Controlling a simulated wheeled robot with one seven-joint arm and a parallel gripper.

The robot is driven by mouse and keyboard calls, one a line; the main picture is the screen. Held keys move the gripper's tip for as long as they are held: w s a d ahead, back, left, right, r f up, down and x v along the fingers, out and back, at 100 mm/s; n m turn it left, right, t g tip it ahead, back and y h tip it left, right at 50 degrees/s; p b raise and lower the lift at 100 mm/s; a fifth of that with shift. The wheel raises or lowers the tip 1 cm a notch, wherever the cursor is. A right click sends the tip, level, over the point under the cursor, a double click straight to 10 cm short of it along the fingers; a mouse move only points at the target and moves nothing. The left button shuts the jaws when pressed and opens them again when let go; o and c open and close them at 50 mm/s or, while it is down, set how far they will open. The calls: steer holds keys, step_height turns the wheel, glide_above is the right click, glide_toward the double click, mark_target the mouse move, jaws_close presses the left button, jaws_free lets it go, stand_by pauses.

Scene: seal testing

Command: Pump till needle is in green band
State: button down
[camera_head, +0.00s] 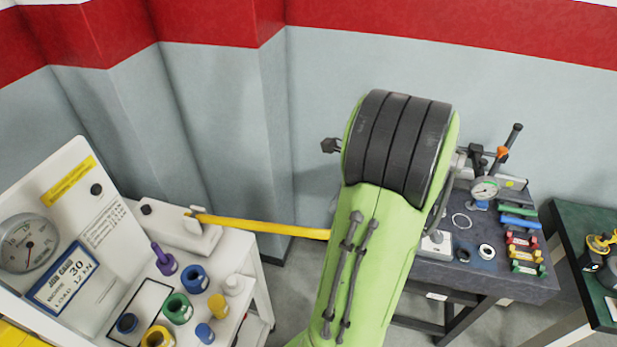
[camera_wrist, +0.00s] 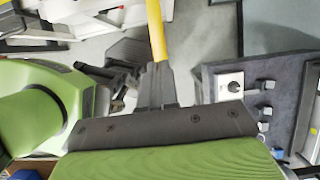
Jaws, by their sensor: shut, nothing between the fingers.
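A round pressure gauge (camera_head: 28,243) sits on the white panel at the left of the head view. Its needle and any green band are too small to read surely. A white pump body (camera_head: 180,232) stands beside the panel, and its long yellow lever (camera_head: 260,226) reaches right until my green arm hides its end. In the wrist view the yellow lever (camera_wrist: 157,30) runs down to my gripper (camera_wrist: 156,78). My gripper is shut, with its fingers at the lever's end in that view. I cannot tell whether they touch it. The head view hides my gripper behind my arm.
Several coloured spools, including a green one (camera_head: 177,308), stand on the white cart. At right, a dark table (camera_head: 480,280) holds a small dial gauge (camera_head: 485,188), rings and coloured blocks.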

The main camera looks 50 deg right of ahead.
mark_target(320, 230)
steer(key=b+x, duration=0.4)
steer(key=b, duration=0.1)
steer(key=b+x, duration=0.3)
steer(key=shift+s+f, duration=0.2)
steer(key=shift+s, duration=0.1)
steer(key=shift+a+r, duration=0.1)
steer(key=shift+r, duration=0.05)
